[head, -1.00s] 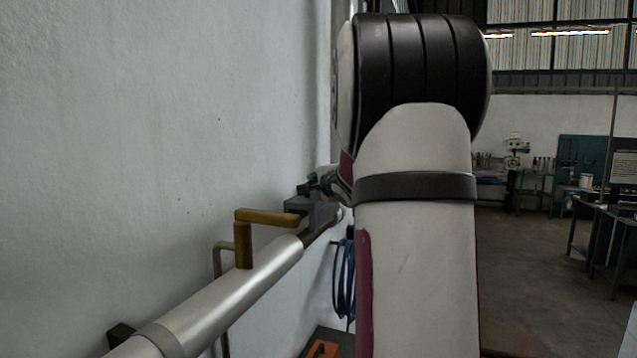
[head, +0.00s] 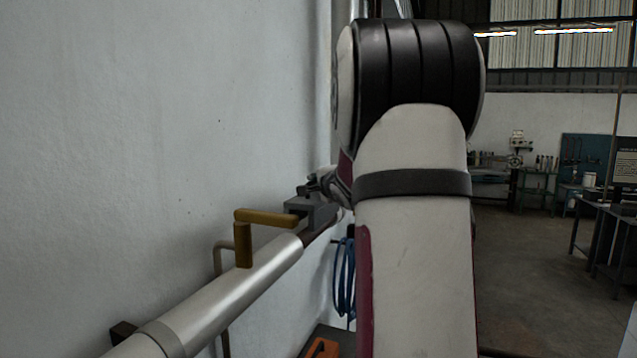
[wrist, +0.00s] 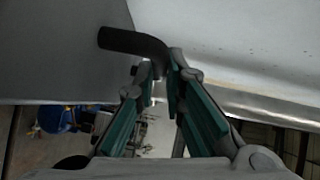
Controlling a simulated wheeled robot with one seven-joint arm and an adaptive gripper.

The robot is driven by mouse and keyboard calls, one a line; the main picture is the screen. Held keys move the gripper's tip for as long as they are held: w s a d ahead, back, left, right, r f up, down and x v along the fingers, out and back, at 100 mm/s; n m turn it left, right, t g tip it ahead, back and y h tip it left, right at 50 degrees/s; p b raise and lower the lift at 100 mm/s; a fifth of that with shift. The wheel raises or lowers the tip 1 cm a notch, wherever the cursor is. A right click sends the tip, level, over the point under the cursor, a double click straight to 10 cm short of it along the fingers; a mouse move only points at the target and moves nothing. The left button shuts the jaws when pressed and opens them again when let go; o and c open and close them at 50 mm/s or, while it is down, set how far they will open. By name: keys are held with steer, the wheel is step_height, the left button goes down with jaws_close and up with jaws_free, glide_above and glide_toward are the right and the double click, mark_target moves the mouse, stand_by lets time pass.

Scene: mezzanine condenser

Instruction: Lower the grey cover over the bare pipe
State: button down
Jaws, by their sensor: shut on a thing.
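The grey cover (head: 318,210) shows in the head view as a small grey block at the far end of the silver pipe (head: 225,297). The darker bare pipe (head: 318,233) shows just below the cover; I cannot tell whether they touch. In the wrist view a broad grey surface (wrist: 55,45) fills the upper left, and a dark bent handle (wrist: 135,42) runs from it to the fingertips. My gripper (wrist: 162,80) has teal-padded fingers, and their tips are closed on this handle. In the head view my arm hides most of the gripper.
A yellow bent lever (head: 265,217) rises from the silver pipe close before the cover. The white wall (head: 150,150) runs along the left. A blue hose (head: 344,285) hangs beyond the pipe. Workbenches stand at the far right, with open floor (head: 540,260) before them.

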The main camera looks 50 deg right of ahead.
mark_target(318, 205)
steer(key=shift+f, duration=3.15)
steer(key=c, duration=1.6)
jaws_free()
steer(key=v, duration=1.2)
steer(key=shift+f, duration=0.1)
